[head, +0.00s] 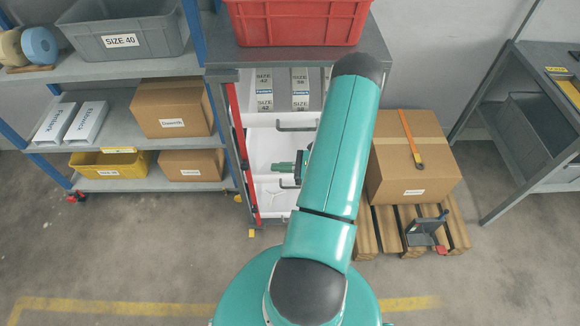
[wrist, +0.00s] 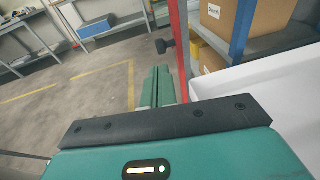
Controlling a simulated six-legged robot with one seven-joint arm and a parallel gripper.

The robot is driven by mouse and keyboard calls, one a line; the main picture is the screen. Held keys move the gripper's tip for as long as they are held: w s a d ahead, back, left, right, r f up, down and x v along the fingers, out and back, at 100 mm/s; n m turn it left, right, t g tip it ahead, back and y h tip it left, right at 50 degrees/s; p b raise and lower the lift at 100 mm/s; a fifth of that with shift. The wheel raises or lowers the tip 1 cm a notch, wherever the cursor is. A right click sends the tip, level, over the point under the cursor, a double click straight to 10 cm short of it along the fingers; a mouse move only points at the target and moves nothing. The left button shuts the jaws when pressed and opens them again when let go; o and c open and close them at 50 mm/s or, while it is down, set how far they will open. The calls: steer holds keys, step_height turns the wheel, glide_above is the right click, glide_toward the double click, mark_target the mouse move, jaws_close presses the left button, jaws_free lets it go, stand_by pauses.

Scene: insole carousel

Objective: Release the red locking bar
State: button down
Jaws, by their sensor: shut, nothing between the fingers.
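The red locking bar (head: 241,150) stands upright, slightly tilted in the picture, along the left front edge of the cabinet with white drawers. In the wrist view the red bar (wrist: 181,40) rises just beyond my fingertips and to their right. A black knob (wrist: 165,46) sticks out from its left side. My gripper (head: 273,167) is in front of the drawers, to the right of the bar. In the wrist view my gripper (wrist: 159,72) has its green fingers together with nothing between them. The fingers appear apart from the bar; the exact gap cannot be told.
White drawers (head: 262,145) with grey handles lie close behind my gripper. A red crate (head: 300,22) stands on the cabinet top. A shelf with a grey bin (head: 125,30) is left. A cardboard box (head: 410,175) sits on a pallet right. Floor in front is clear.

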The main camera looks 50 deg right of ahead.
mark_target(243, 167)
steer(key=x, duration=0.7)
steer(key=shift+w, duration=0.25)
steer(key=shift+a, duration=0.15)
steer(key=shift+a+r+x, duration=0.1)
steer(key=shift+r+x, duration=0.05)
steer(key=shift+x, duration=0.7)
steer(key=shift+a+r+x, duration=0.15)
steer(key=shift+x, duration=0.7)
steer(key=shift+a+r+x, duration=0.1)
steer(key=shift+x, duration=0.75)
steer(key=shift+s, duration=0.1)
